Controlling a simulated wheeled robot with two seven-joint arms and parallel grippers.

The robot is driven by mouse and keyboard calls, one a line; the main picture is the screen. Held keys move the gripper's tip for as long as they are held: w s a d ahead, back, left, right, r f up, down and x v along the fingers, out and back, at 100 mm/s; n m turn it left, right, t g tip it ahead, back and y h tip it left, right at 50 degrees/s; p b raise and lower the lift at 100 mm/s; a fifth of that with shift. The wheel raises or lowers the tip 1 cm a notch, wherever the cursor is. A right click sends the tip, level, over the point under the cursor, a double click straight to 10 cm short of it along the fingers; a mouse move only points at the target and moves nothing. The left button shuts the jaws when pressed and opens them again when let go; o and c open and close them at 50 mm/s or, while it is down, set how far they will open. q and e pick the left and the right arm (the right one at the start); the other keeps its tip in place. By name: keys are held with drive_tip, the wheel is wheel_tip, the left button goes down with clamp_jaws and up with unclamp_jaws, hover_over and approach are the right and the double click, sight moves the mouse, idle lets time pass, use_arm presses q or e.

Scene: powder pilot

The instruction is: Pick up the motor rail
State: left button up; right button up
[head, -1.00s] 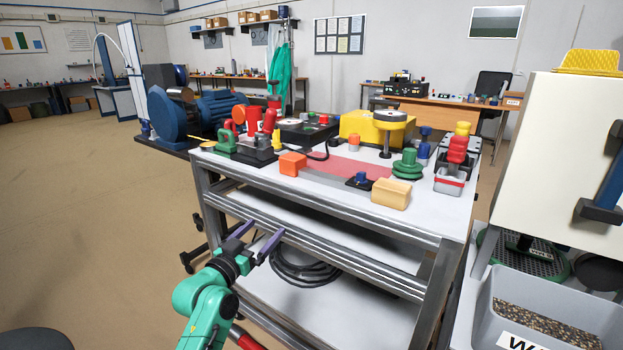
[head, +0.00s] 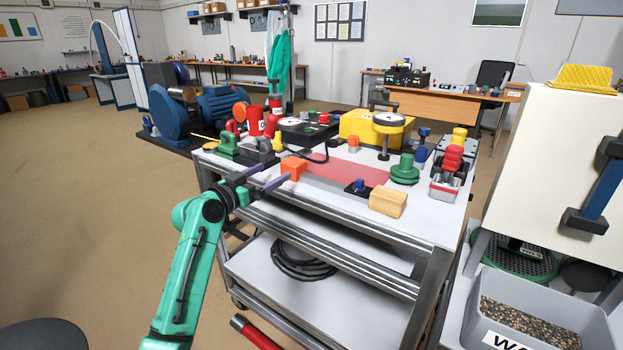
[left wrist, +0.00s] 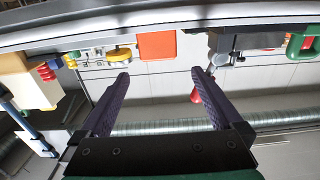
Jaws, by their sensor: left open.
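I cannot clearly tell which part is the motor rail. A flat grey strip (head: 326,182) on the cart top runs from an orange block (head: 294,168) to a small black block with a blue knob (head: 358,187); it may be the rail. My left gripper (head: 273,174) is open and empty at the cart's front left edge, its purple fingers pointing at the orange block. In the left wrist view the orange block (left wrist: 157,45) shows beyond and between the open fingertips (left wrist: 160,73). My right gripper is not in view.
The cart top (head: 430,223) is crowded: a wooden block (head: 387,201), a green stepped knob (head: 405,169), a yellow machine (head: 372,127) and green and red clamps behind. A blue motor (head: 220,104) stands at left. A grey bin (head: 540,310) is at right.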

sight(287, 164)
use_arm(q)
drive_tip(key=x, duration=1)
drive_tip(key=shift+d+f, duration=0.1)
drive_tip(key=shift+d, duration=0.05)
clamp_jaws()
